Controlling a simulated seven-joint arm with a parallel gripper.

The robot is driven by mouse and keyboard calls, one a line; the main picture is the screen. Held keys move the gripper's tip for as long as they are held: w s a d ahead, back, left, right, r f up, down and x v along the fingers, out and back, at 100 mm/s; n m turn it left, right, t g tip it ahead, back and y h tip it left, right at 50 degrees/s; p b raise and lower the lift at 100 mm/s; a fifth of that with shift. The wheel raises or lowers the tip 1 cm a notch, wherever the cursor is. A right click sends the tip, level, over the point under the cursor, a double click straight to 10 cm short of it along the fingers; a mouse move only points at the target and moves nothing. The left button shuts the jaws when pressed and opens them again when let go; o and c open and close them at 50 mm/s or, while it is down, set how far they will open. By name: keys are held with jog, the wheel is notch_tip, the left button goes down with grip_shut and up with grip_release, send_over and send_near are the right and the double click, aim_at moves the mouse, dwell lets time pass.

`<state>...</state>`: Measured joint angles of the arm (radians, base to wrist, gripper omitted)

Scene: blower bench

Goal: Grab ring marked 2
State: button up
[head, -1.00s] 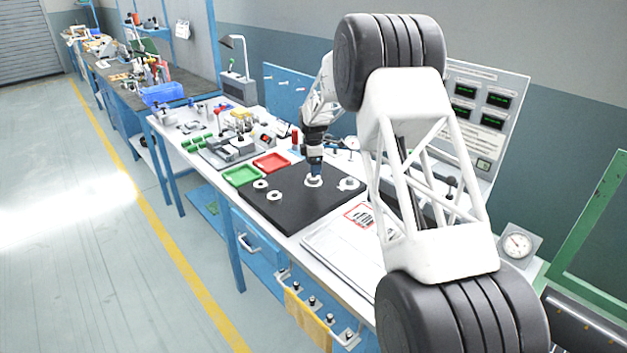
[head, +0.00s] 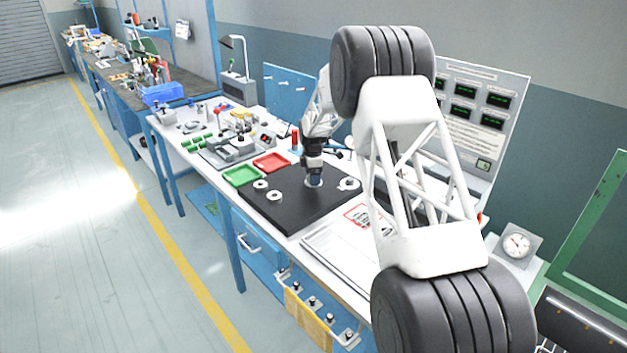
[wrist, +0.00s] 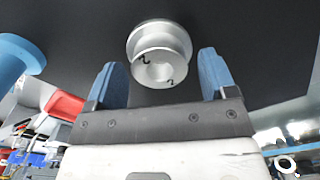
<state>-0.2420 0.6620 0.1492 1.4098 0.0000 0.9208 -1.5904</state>
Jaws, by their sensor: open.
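The silvery ring marked 2 (wrist: 160,40) shows in the wrist view, with the dark figure 2 visible on it in two places. My gripper (wrist: 160,66) is open, with one blue finger to each side of the ring and clear gaps between. The ring appears just beyond or level with the fingertips; the exact depth is hard to tell. In the head view my gripper (head: 314,180) is low over the black mat (head: 290,217), and its fingers hide most of the ring there.
Two pale rings (head: 260,184) (head: 274,196) lie left of my gripper and another round part (head: 348,184) lies close on its right. A green tray (head: 241,176) and a red tray (head: 271,162) stand behind. The mat's front is clear.

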jog(key=c, duration=1.2)
jog(key=shift+r, duration=0.1)
jog(key=shift+r, duration=0.35)
notch_tip(320, 180, up, 3)
jog(key=s+d, duration=0.1)
jog(key=s, duration=0.4)
jog(key=s+d, duration=0.1)
jog(key=s, duration=0.4)
jog(key=s+d+r, duration=0.1)
jog(key=s, duration=0.4)
jog(key=shift+s+d, duration=0.25)
jog(key=shift+d, duration=0.15)
